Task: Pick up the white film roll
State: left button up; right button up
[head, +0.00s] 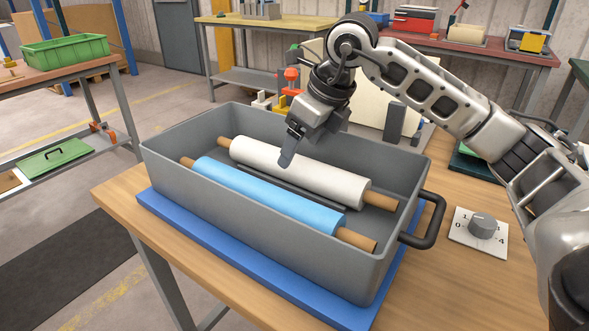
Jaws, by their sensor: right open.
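The white film roll (325,182) has brown core ends and lies in a grey bin (240,225) on the far side. A blue film roll (265,195) with brown ends lies beside it on the near side. My right gripper (288,148) is open and empty, over the middle of the white roll, with its fingers pointing down. One finger shows in front of the white roll; the other is hidden. I cannot tell whether it touches the roll. My left gripper is not in view.
The bin sits on a blue mat (168,212) on a wooden table (118,195). Its dark handle (428,222) sticks out on the right. A dial plate (480,232) lies right of it. Small coloured items and grey blocks (395,122) stand behind the bin.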

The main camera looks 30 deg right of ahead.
aim_at(299, 158)
jog(key=x, duration=0.4)
jog(key=shift+s+f, duration=0.2)
jog(key=shift+f, duration=0.05)
jog(key=c, duration=1.2)
jog(key=shift+r, duration=0.1)
